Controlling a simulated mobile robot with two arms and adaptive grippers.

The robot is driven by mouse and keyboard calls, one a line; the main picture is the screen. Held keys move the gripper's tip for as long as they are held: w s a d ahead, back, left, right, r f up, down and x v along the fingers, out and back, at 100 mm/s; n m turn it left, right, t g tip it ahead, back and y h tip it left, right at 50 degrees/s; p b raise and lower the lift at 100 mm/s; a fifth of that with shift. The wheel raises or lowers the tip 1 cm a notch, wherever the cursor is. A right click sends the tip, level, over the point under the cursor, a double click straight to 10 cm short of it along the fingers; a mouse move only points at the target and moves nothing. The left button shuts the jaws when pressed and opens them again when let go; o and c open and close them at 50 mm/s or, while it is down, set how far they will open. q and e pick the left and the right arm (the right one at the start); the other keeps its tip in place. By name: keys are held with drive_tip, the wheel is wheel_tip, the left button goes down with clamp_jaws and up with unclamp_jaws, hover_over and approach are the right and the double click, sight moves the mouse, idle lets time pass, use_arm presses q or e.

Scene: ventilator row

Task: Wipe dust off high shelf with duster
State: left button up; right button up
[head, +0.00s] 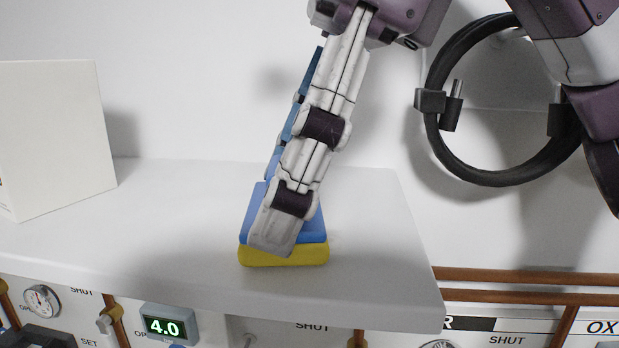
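The duster (283,255) has a yellow pad under a blue body, with a blue upright part leaning up behind my finger. It stands on the white high shelf (180,235), near the shelf's right end, its yellow pad down on the surface. My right gripper (280,225) reaches down from the top of the head view. Its near finger lies along the front of the blue part and appears clamped on it; the other finger is hidden behind. No dust can be made out on the shelf. My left gripper is not in view.
A white box (55,140) stands at the shelf's left. A black coiled hose (445,150) hangs on the wall at right. Below the shelf are copper pipes (530,278), a gauge (41,301) and a display reading 4.0 (165,327). The shelf between box and duster is clear.

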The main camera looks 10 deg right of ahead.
drive_tip(key=shift+w+a+f, duration=0.1)
drive_tip(key=shift+w+a, duration=0.05)
drive_tip(key=shift+a, duration=0.6)
drive_tip(key=shift+w+a, duration=0.1)
drive_tip(key=shift+a, duration=0.65)
drive_tip(key=shift+d+f, duration=0.1)
drive_tip(key=shift+d, duration=0.1)
